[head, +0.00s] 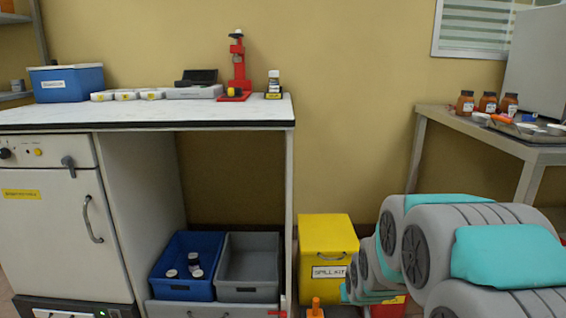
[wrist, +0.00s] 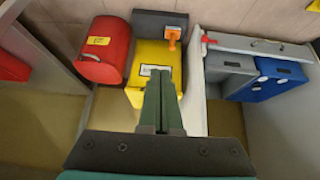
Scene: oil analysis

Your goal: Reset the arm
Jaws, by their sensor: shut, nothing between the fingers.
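My gripper (wrist: 162,75) shows in the wrist view with its two dark green fingers together and nothing between them. It points over the floor, and its tips overlap the yellow spill kit box (wrist: 148,57) in the picture. I cannot tell how far above the box they are. In the head view my grey and teal arm is folded at the lower right, in front of the yellow spill kit box (head: 327,238). My gripper's fingers cannot be made out there.
A white bench (head: 150,113) carries a blue bin (head: 67,83) and a red stand (head: 237,75). Below it are a blue crate (head: 180,287) and a grey crate (head: 248,268). A side table (head: 470,128) stands right. A red container (wrist: 103,50) sits beside the spill kit.

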